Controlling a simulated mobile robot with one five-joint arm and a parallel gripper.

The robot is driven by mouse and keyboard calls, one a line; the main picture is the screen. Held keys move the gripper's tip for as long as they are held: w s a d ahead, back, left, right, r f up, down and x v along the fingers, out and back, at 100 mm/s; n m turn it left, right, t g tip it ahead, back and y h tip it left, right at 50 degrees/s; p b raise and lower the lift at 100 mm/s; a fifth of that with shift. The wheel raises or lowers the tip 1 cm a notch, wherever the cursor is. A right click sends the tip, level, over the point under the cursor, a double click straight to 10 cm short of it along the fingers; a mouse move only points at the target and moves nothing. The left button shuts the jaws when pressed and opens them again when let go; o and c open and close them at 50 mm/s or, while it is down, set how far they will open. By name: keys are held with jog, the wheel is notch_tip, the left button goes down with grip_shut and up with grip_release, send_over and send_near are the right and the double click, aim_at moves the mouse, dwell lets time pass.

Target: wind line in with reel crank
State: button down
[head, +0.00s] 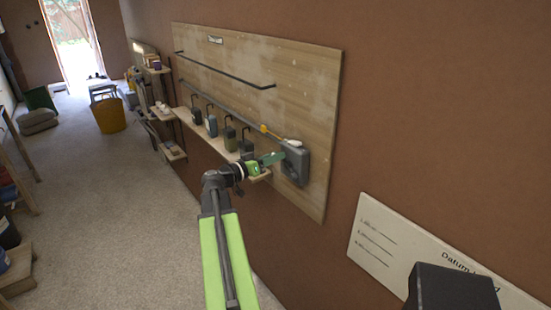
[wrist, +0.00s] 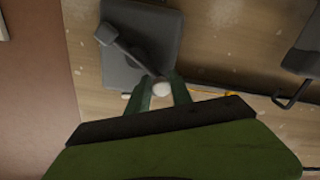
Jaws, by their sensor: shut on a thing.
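The reel (head: 296,166) is a dark grey box fixed at the right end of a plywood board. In the wrist view, the reel (wrist: 145,62) carries a grey crank arm (wrist: 128,46) that slants down to a pale round crank knob (wrist: 161,89). My gripper (head: 279,157) reaches the reel's left side in the head view. In the wrist view, my gripper (wrist: 161,85) has its two green fingers on either side of the knob, shut on it. A yellow-orange piece (head: 264,128) and a white piece (head: 292,142) lie along the reel's upper left. The crank is hidden in the head view.
The plywood board (head: 310,85) carries two dark rails. Several dark hooked blocks (head: 229,136) stand on a ledge left of the reel. A white lettered panel (head: 400,240) is on the wall at lower right. The carpeted floor at left is open, with a yellow tub (head: 109,115) farther back.

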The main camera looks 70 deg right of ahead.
aim_at(287, 173)
jog(key=n, duration=0.1)
jog(key=f+n+b, duration=0.1)
jog(key=shift+w+d+f+n, duration=0.2)
jog(key=shift+f+n, duration=0.1)
jog(key=shift+n, duration=0.1)
jog(key=f+n+b, duration=0.1)
jog(key=n, duration=0.2)
jog(key=f+n+b, duration=0.1)
jog(key=n, duration=0.2)
jog(key=f+n+b, duration=0.1)
jog(key=n, duration=0.2)
jog(key=shift+s+a+f, duration=0.2)
jog(key=shift+f, duration=0.05)
jog(key=n, duration=0.1)
jog(key=f+n+b, duration=0.1)
jog(key=n, duration=0.1)
jog(key=s+n, duration=0.1)
jog(key=shift+a+f+n+b, duration=0.15)
jog(key=shift+a+n+b, duration=0.15)
jog(key=shift+b, duration=0.1)
jog(key=shift+s+a+f+n+b, duration=0.2)
jog(key=shift+s+n, duration=0.1)
jog(key=shift+n, duration=0.75)
jog(key=shift+s+a+f+n+b, duration=0.15)
jog(key=shift+s+n, duration=0.1)
jog(key=shift+n, duration=0.8)
jog(key=shift+s, duration=0.1)
